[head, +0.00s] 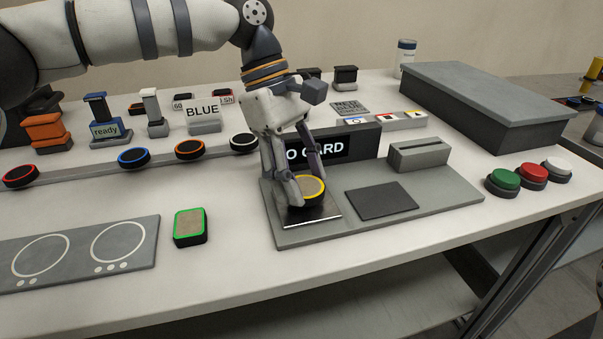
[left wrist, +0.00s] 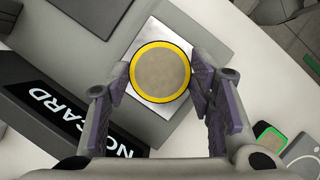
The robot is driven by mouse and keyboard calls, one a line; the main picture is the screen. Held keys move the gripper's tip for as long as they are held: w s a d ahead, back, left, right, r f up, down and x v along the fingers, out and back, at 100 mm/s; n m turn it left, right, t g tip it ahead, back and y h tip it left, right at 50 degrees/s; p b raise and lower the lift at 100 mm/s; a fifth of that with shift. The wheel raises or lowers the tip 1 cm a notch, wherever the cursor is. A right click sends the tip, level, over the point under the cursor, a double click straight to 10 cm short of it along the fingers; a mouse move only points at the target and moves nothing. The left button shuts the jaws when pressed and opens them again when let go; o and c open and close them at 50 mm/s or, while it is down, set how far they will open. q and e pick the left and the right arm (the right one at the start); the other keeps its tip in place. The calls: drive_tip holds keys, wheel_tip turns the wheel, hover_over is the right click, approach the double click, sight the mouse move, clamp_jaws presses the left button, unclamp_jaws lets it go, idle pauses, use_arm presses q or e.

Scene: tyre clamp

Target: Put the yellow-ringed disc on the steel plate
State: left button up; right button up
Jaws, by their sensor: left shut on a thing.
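The yellow-ringed disc (head: 311,188) has a tan top and a dark side. My left gripper (head: 307,191) is shut on it, with one finger on each side. In the left wrist view the disc (left wrist: 160,72) lies between the two fingertips (left wrist: 160,82), over the steel plate (left wrist: 157,112). The steel plate also shows in the head view (head: 312,219), its front part bare and shiny below the disc. The disc is at or just above the plate; I cannot tell whether they touch. My right gripper is not in view.
The grey base (head: 362,229) also carries a dark square pad (head: 381,201), a slotted block (head: 418,154) and a "NO CARD" display (head: 350,146). A green-ringed block (head: 190,227) stands to the left. Several ringed discs line a rail behind. Push buttons (head: 533,173) stand at right.

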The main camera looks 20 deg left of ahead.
use_arm(q)
drive_tip(key=shift+f, duration=0.25)
drive_tip(key=shift+f, duration=0.35)
drive_tip(key=o, duration=1.3)
drive_tip(key=shift+c, duration=0.2)
drive_tip(key=v, duration=1.3)
drive_tip(key=shift+d+r, duration=0.15)
drive_tip(key=shift+d, duration=0.1)
